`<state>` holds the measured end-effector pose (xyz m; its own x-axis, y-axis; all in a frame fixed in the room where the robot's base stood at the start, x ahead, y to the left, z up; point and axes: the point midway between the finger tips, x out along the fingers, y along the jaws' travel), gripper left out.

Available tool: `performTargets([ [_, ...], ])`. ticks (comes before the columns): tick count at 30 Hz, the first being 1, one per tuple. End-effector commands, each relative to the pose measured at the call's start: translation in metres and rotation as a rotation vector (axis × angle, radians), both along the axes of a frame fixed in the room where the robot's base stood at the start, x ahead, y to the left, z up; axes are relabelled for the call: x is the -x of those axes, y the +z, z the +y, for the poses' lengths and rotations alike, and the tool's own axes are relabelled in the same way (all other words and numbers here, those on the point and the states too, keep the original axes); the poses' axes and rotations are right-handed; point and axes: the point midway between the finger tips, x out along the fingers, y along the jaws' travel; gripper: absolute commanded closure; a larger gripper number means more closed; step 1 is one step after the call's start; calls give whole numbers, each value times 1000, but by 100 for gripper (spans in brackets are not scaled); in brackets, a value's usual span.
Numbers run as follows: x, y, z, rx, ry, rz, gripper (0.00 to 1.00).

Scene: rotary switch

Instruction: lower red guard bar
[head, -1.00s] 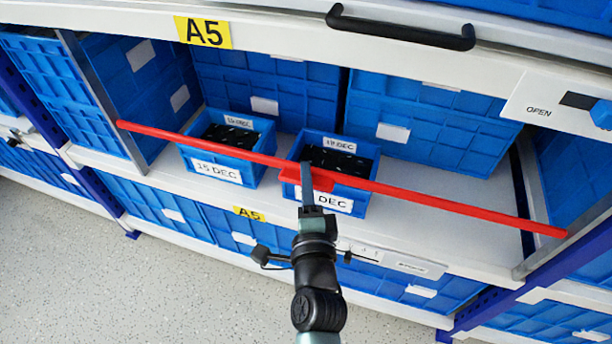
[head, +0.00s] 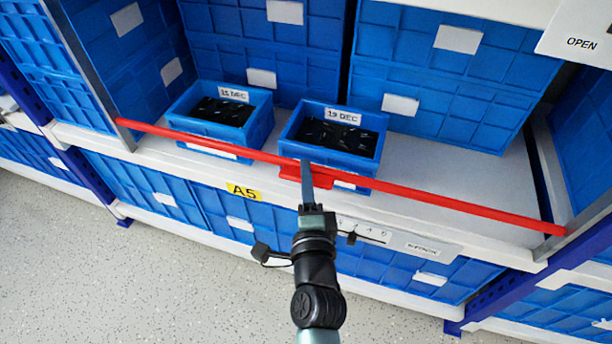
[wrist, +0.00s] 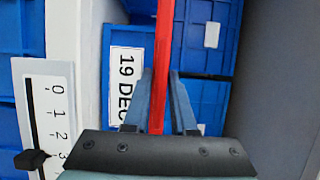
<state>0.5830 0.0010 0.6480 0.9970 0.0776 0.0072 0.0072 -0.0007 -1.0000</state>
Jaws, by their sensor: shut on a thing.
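The red guard bar (head: 420,198) runs across the front of the shelf bay in the head view, between the metal side posts. It passes in front of the lower part of two small blue bins. My gripper (head: 307,178) is shut on the bar near its middle, at a wider red tab. In the wrist view the red bar (wrist: 163,60) stands between the two fingers of my gripper (wrist: 160,100). The tips overlap the tab in the head view, so the exact contact is partly hidden.
Behind the bar stand a left bin (head: 220,112) labelled 15 DEC and a right bin (head: 333,135) labelled 19 DEC, both with dark parts. A slider scale (wrist: 45,120) is on the shelf edge below. Bare shelf (head: 450,170) lies to the right.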

Motion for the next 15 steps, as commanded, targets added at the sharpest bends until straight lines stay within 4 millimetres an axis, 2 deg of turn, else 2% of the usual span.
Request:
performTargets([
  [1,1,-7,0,-2,2,15,74],
  [4,1,-8,0,-2,2,15,56],
  [15,2,-4,0,0,1,9,55],
])
